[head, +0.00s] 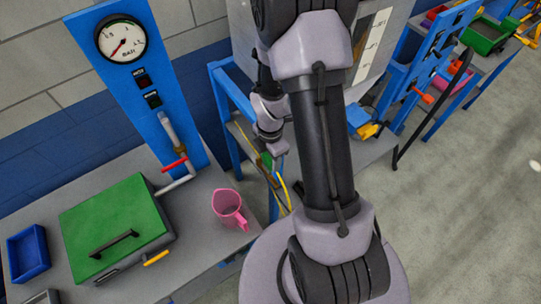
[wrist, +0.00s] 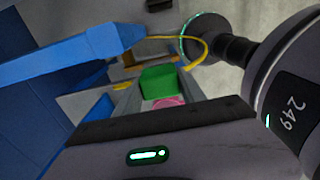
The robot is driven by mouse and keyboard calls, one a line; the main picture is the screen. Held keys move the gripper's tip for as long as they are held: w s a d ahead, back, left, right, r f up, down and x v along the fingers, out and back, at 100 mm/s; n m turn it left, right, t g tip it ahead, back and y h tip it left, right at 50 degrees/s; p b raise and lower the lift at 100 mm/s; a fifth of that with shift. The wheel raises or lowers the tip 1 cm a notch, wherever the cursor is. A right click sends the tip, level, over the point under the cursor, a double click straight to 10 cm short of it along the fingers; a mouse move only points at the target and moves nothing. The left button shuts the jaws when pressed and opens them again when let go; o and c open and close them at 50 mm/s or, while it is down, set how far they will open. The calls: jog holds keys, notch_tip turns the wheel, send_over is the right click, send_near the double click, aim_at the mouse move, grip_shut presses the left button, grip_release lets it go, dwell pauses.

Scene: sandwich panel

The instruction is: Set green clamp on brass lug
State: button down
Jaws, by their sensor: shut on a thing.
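The green clamp (wrist: 158,82) shows as a green block between the fingers of my gripper (wrist: 160,92) in the wrist view. My gripper is shut on it. A pink round patch (wrist: 168,102) shows just below the green block; I cannot tell what it is part of. In the head view my gripper (head: 279,150) is small, beyond the near table, with a bit of green close to its left. I cannot make out the brass lug for certain. A small brownish piece (wrist: 134,60) lies beyond the clamp in the wrist view.
A blue frame bar (wrist: 75,58) runs close on the left in the wrist view. A yellow cable (head: 286,190) hangs near the gripper. The near table (head: 195,235) bears a green-lidded box (head: 118,218) and a pink jug (head: 229,206). A blue gauge panel (head: 110,75) stands behind it.

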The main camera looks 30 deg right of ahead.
aim_at(270, 170)
jog(key=shift+f+b, duration=2.5)
jog(key=shift+f, duration=0.85)
jog(key=shift+f+b, duration=0.5)
jog(key=shift+f, duration=0.05)
jog(key=c, duration=0.6)
grip_release()
